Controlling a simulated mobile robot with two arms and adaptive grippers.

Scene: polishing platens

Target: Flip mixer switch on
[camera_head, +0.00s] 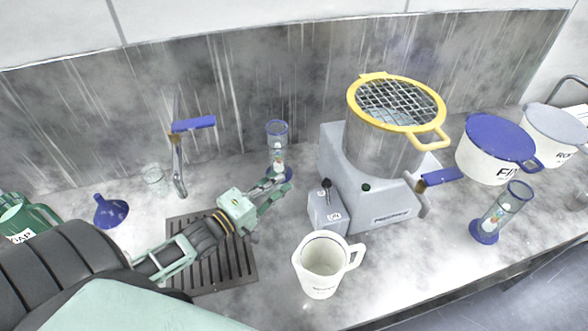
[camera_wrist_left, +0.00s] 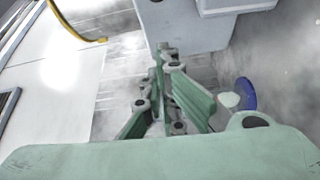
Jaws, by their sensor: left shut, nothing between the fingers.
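The grey mixer (camera_head: 375,205) stands right of centre on the counter in the head view, with a metal bowl (camera_head: 375,150) on it. Its switch box (camera_head: 322,211) sits at the left front corner, with a label that seems to read ON. A dark-tipped switch lever (camera_head: 326,185) sticks up from the box. My left gripper (camera_head: 287,181) is shut and empty, to the left of the lever and apart from it. In the left wrist view the shut fingers (camera_wrist_left: 165,52) point toward a grey body (camera_wrist_left: 185,25), likely the mixer. The right gripper is not in view.
A measuring cylinder (camera_head: 277,135) stands right behind my left fingertips. A white jug (camera_head: 319,270) stands in front of the switch box. A yellow-rimmed mesh guard (camera_head: 398,100) tops the bowl. A blue-lidded pot (camera_head: 495,140) and another cylinder (camera_head: 500,215) stand at right.

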